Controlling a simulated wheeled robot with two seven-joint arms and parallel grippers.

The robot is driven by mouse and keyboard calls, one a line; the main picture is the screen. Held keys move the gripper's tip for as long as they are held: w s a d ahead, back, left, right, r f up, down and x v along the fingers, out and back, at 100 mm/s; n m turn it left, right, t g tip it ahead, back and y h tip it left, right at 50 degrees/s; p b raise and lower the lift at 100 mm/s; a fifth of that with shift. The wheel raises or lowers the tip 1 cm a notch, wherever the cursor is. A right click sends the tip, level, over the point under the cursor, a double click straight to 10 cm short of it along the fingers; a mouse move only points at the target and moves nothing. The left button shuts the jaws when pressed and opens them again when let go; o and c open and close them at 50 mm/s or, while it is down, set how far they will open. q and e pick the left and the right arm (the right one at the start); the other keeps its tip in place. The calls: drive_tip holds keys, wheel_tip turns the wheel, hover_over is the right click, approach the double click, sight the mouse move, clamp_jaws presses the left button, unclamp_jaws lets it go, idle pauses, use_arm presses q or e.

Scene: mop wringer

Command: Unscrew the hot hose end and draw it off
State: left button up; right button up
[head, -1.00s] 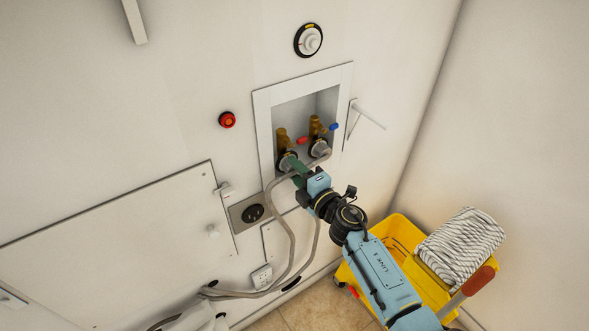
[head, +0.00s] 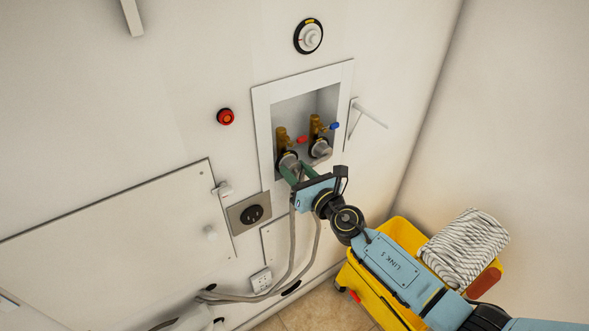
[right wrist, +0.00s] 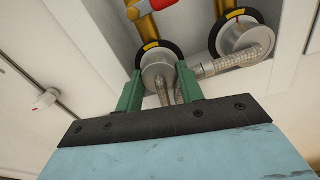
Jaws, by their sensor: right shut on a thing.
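The hot hose end (head: 289,160) is a grey metal collar on the left brass valve (head: 281,138), the one with the red lever (head: 302,139). In the right wrist view the hot hose end (right wrist: 158,70) sits between the green fingers of my right gripper (right wrist: 160,78), under a black ring with a yellow mark. My right gripper (head: 298,170) is shut on it from below. A braided hose leaves the collar downward between the fingers. The cold hose end (head: 319,148) sits on the right valve with the blue lever (head: 334,126). My left gripper is not in view.
A white recessed wall box (head: 262,112) surrounds both valves, its rim close to my gripper. A white bracket (head: 369,114) juts out at its right. Grey hoses (head: 291,245) hang below. A yellow mop bucket (head: 372,287) stands on the floor, under my right arm.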

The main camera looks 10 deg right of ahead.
drive_tip(key=shift+s+n, duration=0.1)
drive_tip(key=shift+n, duration=0.2)
drive_tip(key=shift+p+v, duration=0.35)
drive_tip(key=shift+v, duration=2.2)
